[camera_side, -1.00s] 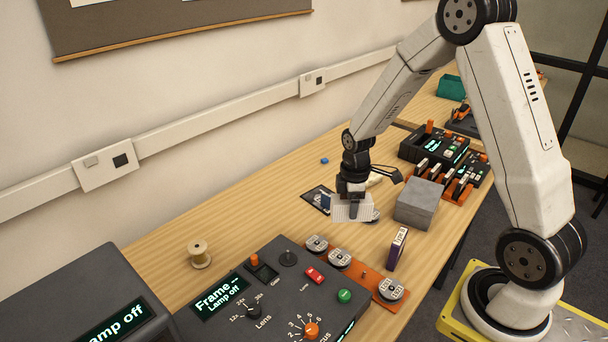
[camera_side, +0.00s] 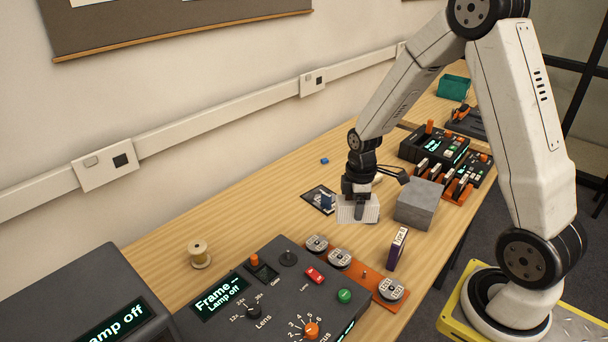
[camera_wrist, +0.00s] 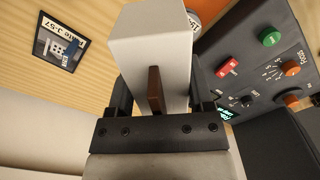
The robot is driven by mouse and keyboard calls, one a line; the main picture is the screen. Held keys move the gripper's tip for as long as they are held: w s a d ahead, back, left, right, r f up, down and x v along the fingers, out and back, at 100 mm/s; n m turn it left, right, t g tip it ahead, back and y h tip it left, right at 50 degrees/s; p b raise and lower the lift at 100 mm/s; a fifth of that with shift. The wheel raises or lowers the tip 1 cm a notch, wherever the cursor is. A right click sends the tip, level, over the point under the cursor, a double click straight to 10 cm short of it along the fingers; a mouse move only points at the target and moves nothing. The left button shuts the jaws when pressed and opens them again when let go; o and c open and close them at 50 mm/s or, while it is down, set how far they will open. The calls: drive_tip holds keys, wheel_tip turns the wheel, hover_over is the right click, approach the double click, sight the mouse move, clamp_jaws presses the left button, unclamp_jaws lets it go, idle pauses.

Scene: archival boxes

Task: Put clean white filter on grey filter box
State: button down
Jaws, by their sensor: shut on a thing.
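The white filter (camera_side: 346,211), a pale ribbed block, is in my gripper (camera_side: 360,205). In the side view it is just left of the grey filter box (camera_side: 418,203) and apart from it. The box is a plain grey block on the wooden table. In the wrist view the white filter (camera_wrist: 150,50) stands between the two dark fingers of my gripper (camera_wrist: 158,92), which are shut on it. The grey box cannot be made out in the wrist view. I cannot tell how far the filter is above the table.
A purple upright box (camera_side: 397,249) stands in front of the grey box. A dark card (camera_side: 319,199) with a blue piece lies left of my gripper. A control console (camera_side: 270,300) fills the front. Racks with orange parts (camera_side: 466,178) stand behind the grey box.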

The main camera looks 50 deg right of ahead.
drive_tip(key=s+d+r+m, duration=0.4)
drive_tip(key=s+d, duration=0.4)
drive_tip(key=s+d+r+m, duration=0.4)
drive_tip(key=s+d, duration=0.4)
drive_tip(key=d, duration=0.1)
drive_tip(key=shift+s+d+r+m, duration=0.15)
drive_tip(key=shift+s+d+m, duration=0.05)
drive_tip(key=shift+d+m, duration=0.1)
drive_tip(key=w+d+f, duration=0.8)
drive_tip(key=w, duration=0.1)
drive_tip(key=shift+d+f, duration=0.15)
drive_tip(key=shift+d, duration=0.25)
drive_tip(key=shift+w+d+f, duration=0.3)
drive_tip(key=shift+w+f, duration=0.05)
drive_tip(key=shift+f, duration=0.15)
drive_tip(key=shift+f, duration=0.1)
